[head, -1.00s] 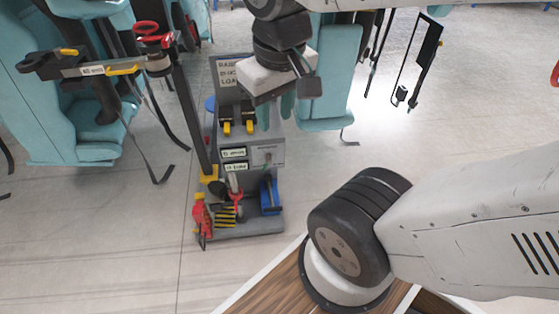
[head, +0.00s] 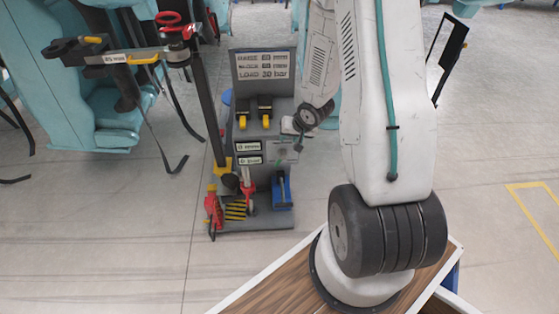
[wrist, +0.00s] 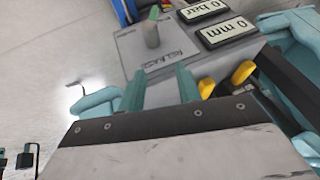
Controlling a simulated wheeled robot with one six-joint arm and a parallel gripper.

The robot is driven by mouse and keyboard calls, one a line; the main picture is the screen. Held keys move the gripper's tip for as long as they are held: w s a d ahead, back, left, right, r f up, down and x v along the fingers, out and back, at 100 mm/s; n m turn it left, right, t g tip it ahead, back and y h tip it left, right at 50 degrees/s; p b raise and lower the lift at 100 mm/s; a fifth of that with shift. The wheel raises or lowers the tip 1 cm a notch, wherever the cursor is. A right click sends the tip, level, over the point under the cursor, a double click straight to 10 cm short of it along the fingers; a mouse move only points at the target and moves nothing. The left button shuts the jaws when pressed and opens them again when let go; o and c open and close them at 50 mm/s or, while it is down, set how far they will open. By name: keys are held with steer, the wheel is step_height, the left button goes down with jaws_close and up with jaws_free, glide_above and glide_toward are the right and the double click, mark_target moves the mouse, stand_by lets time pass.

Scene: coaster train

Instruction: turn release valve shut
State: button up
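The release valve (wrist: 152,36) is a small grey knob with a green tip on a grey panel (wrist: 178,50) marked RELEASE, which appears upside down in the wrist view. My gripper (wrist: 161,70) is open. Its two teal fingers are apart and empty, pointing at the panel with the knob beyond their tips, slightly left of the gap's middle. In the head view my gripper (head: 287,140) is small, in front of the right side of the pump stand (head: 262,83). Whether a finger touches the panel cannot be told. The valve is hard to make out in the head view.
Two displays (wrist: 214,20) beside the valve read 0 bar and 0 mm. Yellow-handled levers (head: 265,120) sit above the panel; a blue jack (head: 282,190) and red tools (head: 213,208) stand below. A post with a red handwheel (head: 168,17) stands left of the stand.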

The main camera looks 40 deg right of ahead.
steer(key=m+t+y, duration=0.1)
steer(key=y, duration=0.1)
glide_toward(283, 159)
steer(key=x, duration=0.4)
steer(key=shift+w+a+f, duration=0.1)
steer(key=shift+w+f, duration=0.15)
steer(key=shift+w, duration=0.05)
steer(key=x, duration=0.7)
steer(key=shift+w+f, duration=0.2)
steer(key=shift+f, duration=0.1)
steer(key=c, duration=0.7)
